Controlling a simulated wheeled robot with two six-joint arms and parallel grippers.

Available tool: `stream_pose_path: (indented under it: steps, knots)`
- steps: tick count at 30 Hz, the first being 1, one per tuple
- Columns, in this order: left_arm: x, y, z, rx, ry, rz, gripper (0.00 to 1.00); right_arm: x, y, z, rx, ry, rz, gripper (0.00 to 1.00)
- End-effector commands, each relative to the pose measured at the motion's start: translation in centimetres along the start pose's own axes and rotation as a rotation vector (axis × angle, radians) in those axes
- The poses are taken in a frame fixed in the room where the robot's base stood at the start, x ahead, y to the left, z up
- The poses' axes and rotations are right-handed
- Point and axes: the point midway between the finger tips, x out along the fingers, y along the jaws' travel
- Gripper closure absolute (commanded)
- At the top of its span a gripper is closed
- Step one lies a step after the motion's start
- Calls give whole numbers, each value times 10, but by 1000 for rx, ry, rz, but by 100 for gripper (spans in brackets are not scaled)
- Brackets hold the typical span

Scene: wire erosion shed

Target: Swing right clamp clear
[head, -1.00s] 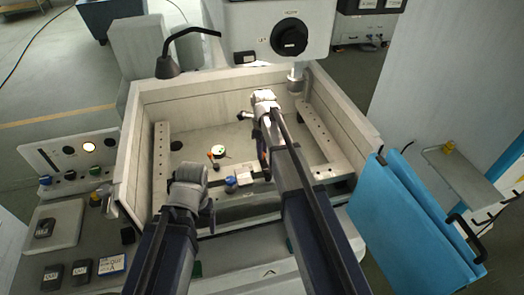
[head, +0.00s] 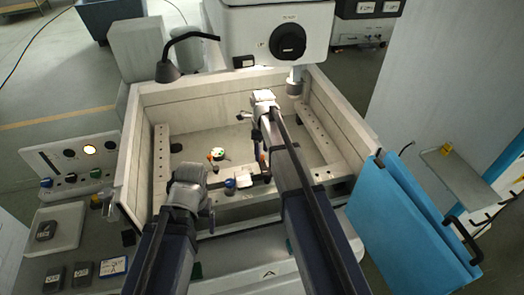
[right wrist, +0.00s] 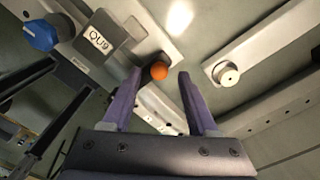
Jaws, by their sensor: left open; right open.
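An orange ball knob (right wrist: 159,70) shows in the right wrist view, just beyond and between the fingertips of my open right gripper (right wrist: 160,76); no grip on it shows. In the head view an orange part (head: 263,160) shows beside my right arm, which hides much of that area. A grey block labelled QU9 (right wrist: 98,38) and a blue knob (right wrist: 40,35) lie left of the ball. The blue knob also shows in the head view (head: 230,183). My left gripper (head: 190,186) is open over the tank's near left side; its fingertips are unclear.
A pale tank (head: 140,130) surrounds the work area, with a drilled rail (head: 161,150) on the left. A red ball (head: 210,157) sits left of centre. The machine head (head: 265,35) and its nozzle (head: 295,82) stand behind. A white disc (right wrist: 226,73) lies right of my right gripper.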

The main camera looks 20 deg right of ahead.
Motion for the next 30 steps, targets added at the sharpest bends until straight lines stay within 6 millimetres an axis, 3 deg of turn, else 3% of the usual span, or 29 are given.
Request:
stream_pose_path:
  steps: [1,13,30]
  knots:
    - [-11,-1,1,-1,0,0,18,-11,0,0,0,0,0,41]
    - [-61,-6,4,-6,-1,2,18,-62,0,0,1,0,0,41]
    - [-64,-6,4,-5,-1,2,18,-65,0,0,1,0,0,41]
